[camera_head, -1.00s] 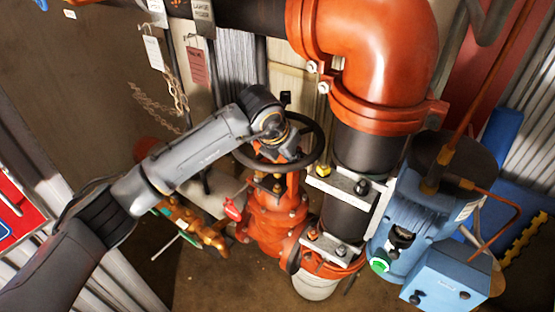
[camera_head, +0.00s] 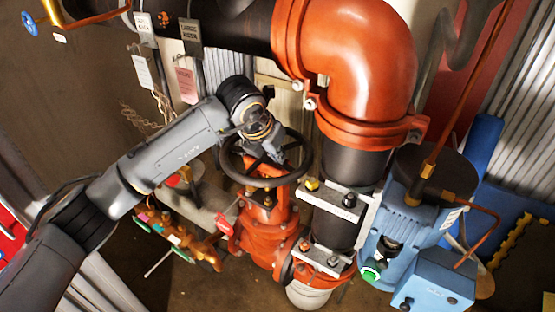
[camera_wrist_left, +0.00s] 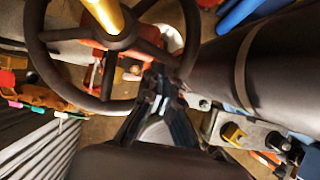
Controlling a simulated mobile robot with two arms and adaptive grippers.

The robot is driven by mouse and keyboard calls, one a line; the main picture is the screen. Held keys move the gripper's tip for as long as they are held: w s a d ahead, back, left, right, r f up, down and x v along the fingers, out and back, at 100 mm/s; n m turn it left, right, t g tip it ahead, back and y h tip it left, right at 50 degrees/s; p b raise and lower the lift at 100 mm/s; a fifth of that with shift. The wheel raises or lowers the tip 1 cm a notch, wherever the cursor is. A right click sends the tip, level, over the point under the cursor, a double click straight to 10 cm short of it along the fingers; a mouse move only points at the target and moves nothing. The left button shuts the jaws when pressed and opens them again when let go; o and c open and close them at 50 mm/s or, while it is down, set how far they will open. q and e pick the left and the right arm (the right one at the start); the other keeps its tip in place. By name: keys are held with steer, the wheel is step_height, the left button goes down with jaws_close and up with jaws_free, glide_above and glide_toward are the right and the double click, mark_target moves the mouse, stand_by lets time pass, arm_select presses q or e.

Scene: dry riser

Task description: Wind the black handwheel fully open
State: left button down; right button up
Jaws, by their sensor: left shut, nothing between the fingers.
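The black handwheel (camera_head: 238,176) sits on top of an orange-red valve (camera_head: 266,218) left of the thick black vertical pipe. My left gripper (camera_head: 277,155) is over the wheel from above, near its far right part, and partly hides it. In the left wrist view the wheel's rim (camera_wrist_left: 36,62), hub and spokes show at the upper left, with a yellow stem rising from the hub. The shut, empty fingers (camera_wrist_left: 160,94) are at the rim's lower right there; I cannot tell if they touch it. My right gripper is not in view.
A large orange pipe elbow (camera_head: 355,50) stands behind and to the right of the wheel. A blue pump (camera_head: 398,228) with a blue box is at the right. Hanging tags (camera_head: 186,86) and chains are at the back left. Bare floor lies at the far left.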

arm_select(q)
steer(key=shift+f, duration=0.1)
steer(key=w+a+f+p, duration=0.15)
steer(key=w+a, duration=0.35)
steer(key=a, duration=0.5)
step_height(320, 180, down, 5)
steer(key=b, duration=0.2)
steer(key=s+d+r, duration=0.1)
steer(key=s+d, duration=0.3)
steer(key=d, duration=0.6)
steer(key=shift+s+d, duration=0.3)
steer(key=shift+s, duration=0.1)
steer(key=shift+a+r, duration=0.1)
